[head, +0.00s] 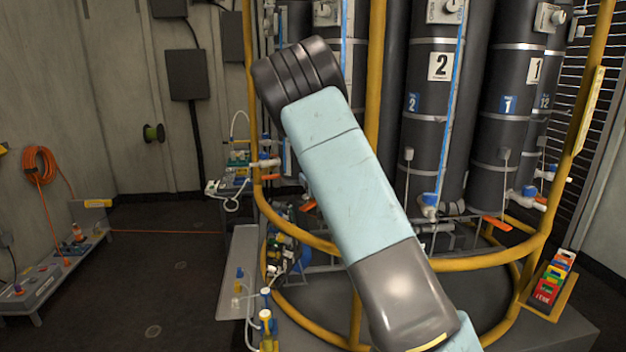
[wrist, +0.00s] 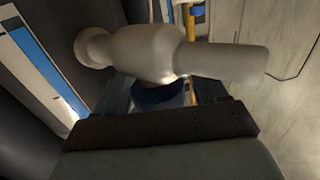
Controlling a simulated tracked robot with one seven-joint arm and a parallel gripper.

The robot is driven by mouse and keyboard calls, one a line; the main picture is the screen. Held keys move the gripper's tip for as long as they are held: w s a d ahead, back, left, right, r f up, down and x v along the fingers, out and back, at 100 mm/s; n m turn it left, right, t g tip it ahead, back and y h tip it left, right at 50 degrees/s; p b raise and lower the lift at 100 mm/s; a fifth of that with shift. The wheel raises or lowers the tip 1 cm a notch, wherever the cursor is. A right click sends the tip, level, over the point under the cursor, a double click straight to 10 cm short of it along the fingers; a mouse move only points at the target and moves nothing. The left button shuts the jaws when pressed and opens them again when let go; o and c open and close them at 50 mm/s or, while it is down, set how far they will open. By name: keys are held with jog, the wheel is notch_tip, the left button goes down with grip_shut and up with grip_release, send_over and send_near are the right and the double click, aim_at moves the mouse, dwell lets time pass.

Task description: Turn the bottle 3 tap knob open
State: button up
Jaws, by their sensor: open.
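In the wrist view a pale tap body (wrist: 150,52) fills the upper middle, with a stub pointing right. A blue knob (wrist: 160,96) shows partly below it. My gripper (wrist: 165,103) is open around the knob, with a dark finger on either side; whether they touch it cannot be told. A dark bottle with a white and blue strip (wrist: 42,58) stands at the left. In the head view my arm hides my gripper and this tap, and no number 3 label is visible.
Bottle 2 (head: 436,120) and bottle 1 (head: 508,130) stand right of my arm, with their own blue-knobbed taps. A yellow rail (head: 500,260) rings the bottles. A bench (head: 238,272) with small items stands left. Floor (head: 150,270) is open further left.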

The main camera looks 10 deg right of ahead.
jog(key=s+d, duration=0.1)
jog(key=s, duration=1.2)
jog(key=shift+s+d, duration=0.35)
jog(key=shift+d, duration=0.05)
jog(key=shift+f, duration=0.1)
